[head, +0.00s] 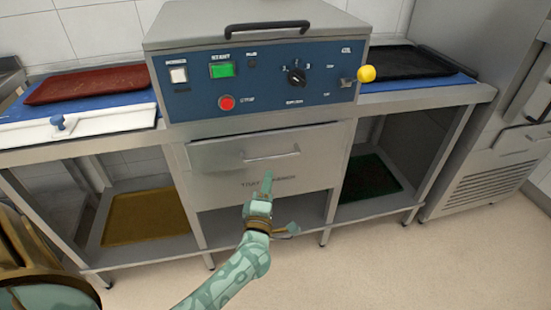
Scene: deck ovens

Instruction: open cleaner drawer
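The drawer (220,160) is a grey metal front below the blue control panel, with a thin bar handle (258,158) across its upper part and dark lettering lower down. It looks closed. I see no contact with the handle. The fingers line up in this view, so I cannot tell whether they are open. My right gripper is out of view.
The machine (240,20) above has a black lid handle, a green switch, a red button, a knob and a yellow-tipped lever (366,74). Red (85,84) and black (405,62) trays lie on the counter. Open shelves flank the drawer. The floor (370,265) at right is clear.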

